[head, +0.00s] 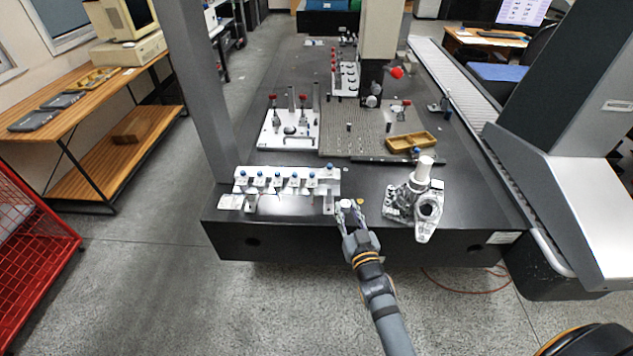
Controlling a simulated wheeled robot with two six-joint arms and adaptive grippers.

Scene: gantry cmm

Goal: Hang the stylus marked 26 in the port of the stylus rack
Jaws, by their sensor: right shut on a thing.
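The stylus rack (270,187) is a pale bar on posts near the front edge of the dark granite table. Several small styli with blue tops (276,177) stand along it. My right gripper (348,207) is just right of the rack's right end, low over the front of the table. It is shut on a small whitish piece (346,203), which looks like a stylus. The fingers hide most of it, and no number can be read on it. I cannot make out an open port in the rack at this size. My left gripper is out of view.
A grey metal casting (424,210) with an upright cylinder stands close to the right of my gripper. Behind are a white fixture plate (290,143), a perforated plate (350,145) and a yellow tray (408,142). A grey column (200,90) rises left of the rack.

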